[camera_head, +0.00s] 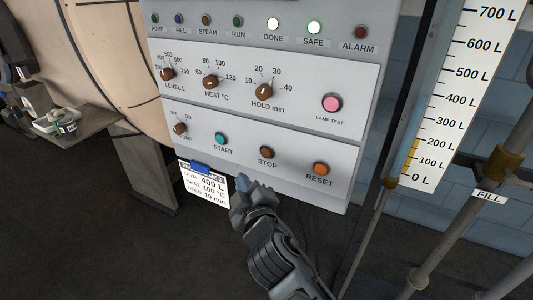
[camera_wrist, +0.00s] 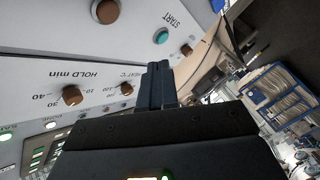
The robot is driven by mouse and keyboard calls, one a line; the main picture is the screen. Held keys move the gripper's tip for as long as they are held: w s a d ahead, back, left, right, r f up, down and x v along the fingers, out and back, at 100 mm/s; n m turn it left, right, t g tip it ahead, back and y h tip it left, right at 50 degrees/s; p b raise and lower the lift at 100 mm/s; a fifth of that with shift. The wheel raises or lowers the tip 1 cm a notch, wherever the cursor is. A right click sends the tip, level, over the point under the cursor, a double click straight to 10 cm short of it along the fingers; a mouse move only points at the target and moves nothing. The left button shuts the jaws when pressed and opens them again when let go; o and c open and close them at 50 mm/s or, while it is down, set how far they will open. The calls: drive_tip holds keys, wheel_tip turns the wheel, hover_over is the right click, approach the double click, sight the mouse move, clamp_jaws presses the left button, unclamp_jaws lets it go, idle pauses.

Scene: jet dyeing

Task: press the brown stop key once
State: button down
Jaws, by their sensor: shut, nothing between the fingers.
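The brown STOP key (camera_head: 267,153) is on the lower panel of the grey control box, between the teal START key (camera_head: 220,139) and the orange RESET key (camera_head: 321,169). In the wrist view the STOP key (camera_wrist: 105,11) is near the top edge, with the START key (camera_wrist: 161,37) to its right. My gripper (camera_head: 241,186) is shut and empty. In the head view its tip is below and left of the STOP key, apart from it. In the wrist view my gripper's shut fingers (camera_wrist: 158,72) point up the picture, below the two keys.
A recipe card (camera_head: 205,187) hangs under the panel, left of my gripper. Above the keys are the HOLD knob (camera_head: 263,91), other brown knobs and the pink LAMP TEST key (camera_head: 332,102). The DONE (camera_head: 273,24) and SAFE (camera_head: 314,27) lamps glow. A pipe (camera_head: 462,210) stands at right.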

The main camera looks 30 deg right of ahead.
sight(266, 153)
drive_tip(key=w+d+p, duration=0.4)
drive_tip(key=d, duration=0.2)
drive_tip(key=shift+w+d+p, duration=0.3)
drive_tip(key=shift+w+p, duration=0.1)
drive_tip(key=shift+d+r, duration=0.1)
idle(1.8)
drive_tip(key=shift+w+d, duration=0.25)
drive_tip(key=shift+d, duration=0.05)
drive_tip(key=shift+w+d+p, duration=0.25)
drive_tip(key=shift+d+p, duration=0.1)
drive_tip(key=shift+p, duration=0.2)
idle(0.6)
drive_tip(key=shift+s+a, duration=0.1)
drive_tip(key=shift+a, duration=0.05)
drive_tip(key=shift+s+a+b, duration=0.45)
drive_tip(key=shift+a+b, duration=0.1)
drive_tip(key=shift+b, duration=0.2)
